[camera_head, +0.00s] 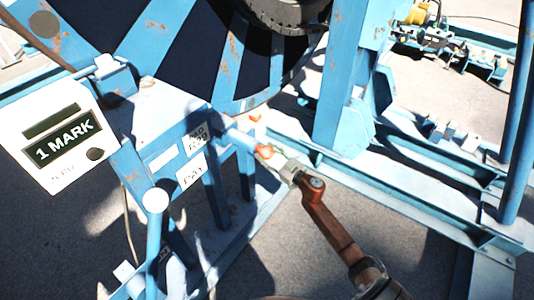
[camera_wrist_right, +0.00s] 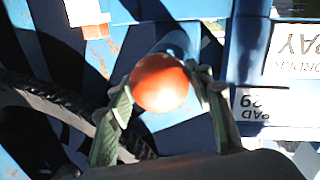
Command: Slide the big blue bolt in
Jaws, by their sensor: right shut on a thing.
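The big blue bolt (camera_head: 238,139) is a light blue cylinder with an orange ball end (camera_head: 265,152), lying at the side of the blue reel frame in the head view. My right gripper (camera_head: 272,159) comes from the lower right and is shut on the orange ball end. In the right wrist view, the orange ball (camera_wrist_right: 160,83) sits between the two fingers of the gripper (camera_wrist_right: 163,90), with the blue shaft (camera_wrist_right: 178,42) partly hidden behind it. How deep the bolt sits in the frame cannot be told. My left gripper is not in view.
The large blue reel (camera_head: 160,38) fills the upper left. A white counter box reading "1 MARK" (camera_head: 60,135) stands at left. A second orange part (camera_head: 255,118) is close to the bolt. Blue beams (camera_head: 400,205) run along the right. Bare ground shows below.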

